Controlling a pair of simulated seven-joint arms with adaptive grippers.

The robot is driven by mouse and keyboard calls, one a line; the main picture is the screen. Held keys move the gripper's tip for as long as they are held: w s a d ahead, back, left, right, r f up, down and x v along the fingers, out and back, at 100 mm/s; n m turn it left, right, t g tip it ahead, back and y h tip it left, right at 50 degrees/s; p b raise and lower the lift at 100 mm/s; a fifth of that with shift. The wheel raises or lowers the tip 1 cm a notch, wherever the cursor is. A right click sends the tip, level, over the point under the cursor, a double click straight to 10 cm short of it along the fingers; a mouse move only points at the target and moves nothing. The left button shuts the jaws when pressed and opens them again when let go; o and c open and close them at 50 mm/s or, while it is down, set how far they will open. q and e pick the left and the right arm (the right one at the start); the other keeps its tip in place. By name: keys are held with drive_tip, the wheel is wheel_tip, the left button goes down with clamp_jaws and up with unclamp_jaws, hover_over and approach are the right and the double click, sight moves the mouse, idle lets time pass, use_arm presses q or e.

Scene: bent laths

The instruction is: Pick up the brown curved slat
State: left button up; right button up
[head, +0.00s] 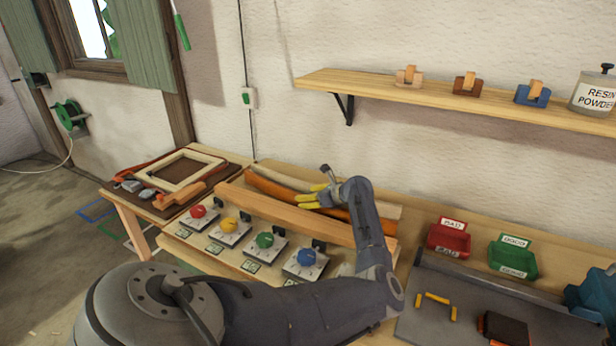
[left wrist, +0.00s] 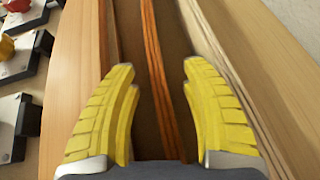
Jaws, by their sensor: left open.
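The brown curved slat (head: 272,187) is orange-brown and lies lengthwise on the bench, behind a straight pale wooden bar (head: 290,216). In the left wrist view the slat (left wrist: 154,55) shows layered stripes and runs down between the fingers, over a dark brown surface. My left gripper (head: 307,197) is open over the slat, and its yellow fingers (left wrist: 160,68) stand on either side with gaps. The height above it is hard to tell. The arm hides part of the slat in the head view. My right gripper is not in view.
A pale layered slat (left wrist: 215,50) runs close to the right finger. Several coloured knobs (head: 229,225) stand in front of the bar. A red bin (head: 449,240) and a green bin (head: 513,258) stand right. A shelf (head: 440,96) hangs above.

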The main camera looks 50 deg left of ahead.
use_arm(q)
drive_tip(key=shift+c, duration=0.5)
clamp_jaws()
drive_tip(key=shift+r, duration=0.15)
